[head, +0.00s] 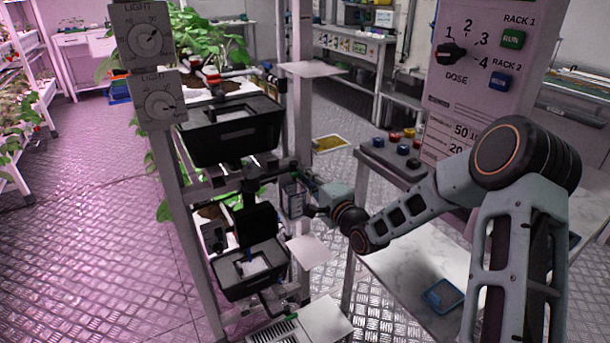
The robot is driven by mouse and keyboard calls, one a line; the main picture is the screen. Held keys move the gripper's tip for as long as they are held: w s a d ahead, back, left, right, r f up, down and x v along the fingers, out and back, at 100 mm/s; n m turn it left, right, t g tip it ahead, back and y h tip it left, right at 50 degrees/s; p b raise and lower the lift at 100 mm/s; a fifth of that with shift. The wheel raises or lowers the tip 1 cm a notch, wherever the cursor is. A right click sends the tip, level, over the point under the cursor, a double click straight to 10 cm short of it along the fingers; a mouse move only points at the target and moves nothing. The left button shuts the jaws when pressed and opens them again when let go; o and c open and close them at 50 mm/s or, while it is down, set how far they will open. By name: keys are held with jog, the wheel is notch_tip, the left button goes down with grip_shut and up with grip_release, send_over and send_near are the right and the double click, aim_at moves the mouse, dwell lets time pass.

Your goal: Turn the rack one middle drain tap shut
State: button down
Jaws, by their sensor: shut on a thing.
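Rack one is the near plant rack, with a pale front post (172,185) and black troughs at several levels. My gripper (309,212) is at the rack's right side, at middle height, beside the rear post. It is small and dark in this view, and its jaws are shut on a small part there, which appears to be the middle drain tap. The tap's handle is hidden by the jaws, so its angle cannot be told. The upper black trough (232,140) and lower black trough (250,275) are on the left.
Two light dials (150,40) are on the front post. A white dose panel (487,75) with a knob stands at the right, beside a box of coloured buttons (395,150). A bench (400,285) holding a blue tray (440,296) lies below my arm. The left aisle floor is clear.

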jog(key=shift+a, duration=0.1)
jog(key=c, duration=2)
grip_release()
jog(key=v, duration=1.2)
